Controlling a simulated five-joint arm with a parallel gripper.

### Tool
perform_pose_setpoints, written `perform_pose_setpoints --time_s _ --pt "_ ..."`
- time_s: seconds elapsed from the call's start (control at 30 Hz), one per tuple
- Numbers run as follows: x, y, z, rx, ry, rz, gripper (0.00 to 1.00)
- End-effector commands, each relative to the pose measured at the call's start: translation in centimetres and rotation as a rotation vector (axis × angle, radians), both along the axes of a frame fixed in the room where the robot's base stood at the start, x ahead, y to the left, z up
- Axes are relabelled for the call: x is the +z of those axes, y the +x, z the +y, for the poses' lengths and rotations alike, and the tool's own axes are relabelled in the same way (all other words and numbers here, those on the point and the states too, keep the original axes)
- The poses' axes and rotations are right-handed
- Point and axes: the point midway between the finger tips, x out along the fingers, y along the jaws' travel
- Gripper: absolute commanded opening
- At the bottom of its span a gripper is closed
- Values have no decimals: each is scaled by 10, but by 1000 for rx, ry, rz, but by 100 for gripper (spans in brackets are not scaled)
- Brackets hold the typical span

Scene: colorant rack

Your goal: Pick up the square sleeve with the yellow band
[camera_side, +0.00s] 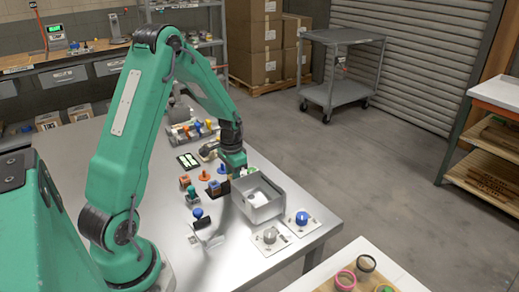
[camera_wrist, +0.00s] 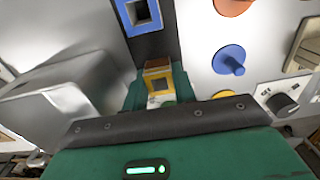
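The square sleeve with the yellow band (camera_wrist: 158,86) shows in the wrist view, with a brown-orange top edge and a square opening. It sits between the two green fingers of my gripper (camera_wrist: 159,88), which flank it closely on both sides. I cannot tell whether the fingers press on it. In the side view my gripper (camera_side: 236,166) is low over the table beside the metal bin, and it hides the sleeve there. A blue square sleeve (camera_wrist: 142,14) stands on a dark strip (camera_wrist: 158,46) beyond the held spot; it also shows in the side view (camera_side: 214,188).
An open metal bin (camera_side: 280,206) stands right beside my gripper, and its grey wall (camera_wrist: 60,85) is close in the wrist view. On the other side are an orange disc (camera_wrist: 232,5), a blue pegged disc (camera_wrist: 228,60) and a dial (camera_wrist: 284,103). Knob plates (camera_side: 270,240) lie near the table edge.

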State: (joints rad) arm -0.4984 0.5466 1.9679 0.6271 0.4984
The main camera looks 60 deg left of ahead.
Motion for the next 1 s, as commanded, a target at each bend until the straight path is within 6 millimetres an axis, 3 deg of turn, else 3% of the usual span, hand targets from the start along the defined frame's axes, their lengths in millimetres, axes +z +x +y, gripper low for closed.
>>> perform_pose_setpoints --time_s 0.53,1.0 --pt "11 1 0 0 1 -2 5" --pt "75 1 0 0 2 -4 5"
